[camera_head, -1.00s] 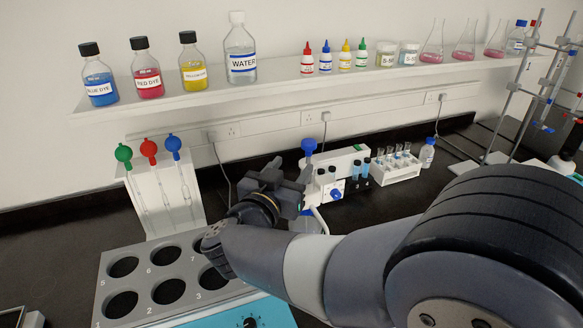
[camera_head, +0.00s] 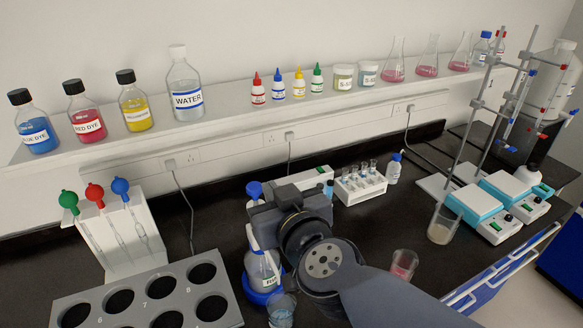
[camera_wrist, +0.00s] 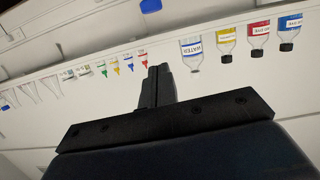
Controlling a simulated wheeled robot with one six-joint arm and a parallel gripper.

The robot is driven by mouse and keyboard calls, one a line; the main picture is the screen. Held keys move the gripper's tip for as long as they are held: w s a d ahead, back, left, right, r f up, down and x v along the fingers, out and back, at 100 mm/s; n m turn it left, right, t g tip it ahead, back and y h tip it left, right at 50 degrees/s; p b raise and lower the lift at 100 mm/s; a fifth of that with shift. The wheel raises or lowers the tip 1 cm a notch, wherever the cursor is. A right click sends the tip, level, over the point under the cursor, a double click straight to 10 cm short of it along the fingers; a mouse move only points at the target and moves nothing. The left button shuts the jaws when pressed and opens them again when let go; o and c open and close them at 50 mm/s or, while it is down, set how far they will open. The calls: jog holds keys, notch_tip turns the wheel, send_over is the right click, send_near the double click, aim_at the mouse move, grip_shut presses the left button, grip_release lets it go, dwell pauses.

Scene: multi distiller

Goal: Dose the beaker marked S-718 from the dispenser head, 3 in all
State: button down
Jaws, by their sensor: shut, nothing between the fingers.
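A bottle-top dispenser (camera_head: 262,272) stands on the bench with a blue base. Its blue top (camera_head: 254,190) rises left of my gripper, which hides part of its head and spout. A beaker (camera_head: 282,311) with bluish contents stands just in front of it at the bottom edge. A second beaker (camera_head: 403,264) with reddish contents stands to the right, beyond my arm. A third beaker (camera_head: 443,224) with pale contents is farther right. No S-718 mark is readable on any of them. My gripper (camera_head: 287,203) is beside the dispenser head; the wrist view shows its fingers (camera_wrist: 158,82) shut and empty.
A numbered grey rack (camera_head: 150,303) and a pipette stand (camera_head: 122,235) are at left. A tube rack (camera_head: 359,188) stands behind my gripper. Hotplates (camera_head: 497,208) and metal stands are at right. Dark bench is clear between the beakers and the tube rack.

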jog(key=b, duration=0.6)
send_over(256, 195)
jog(key=s, duration=0.1)
notch_tip(256, 195, down, 2)
jog(key=shift+d+f+b, duration=0.15)
jog(key=shift+f+b, duration=0.8)
jog(key=shift+f, duration=0.05)
jog(key=shift+d+f+b, duration=0.1)
jog(key=shift+f+b, duration=0.8)
jog(key=shift+f, duration=0.05)
jog(key=shift+f+b, duration=1.2)
jog(key=shift+f, duration=0.35)
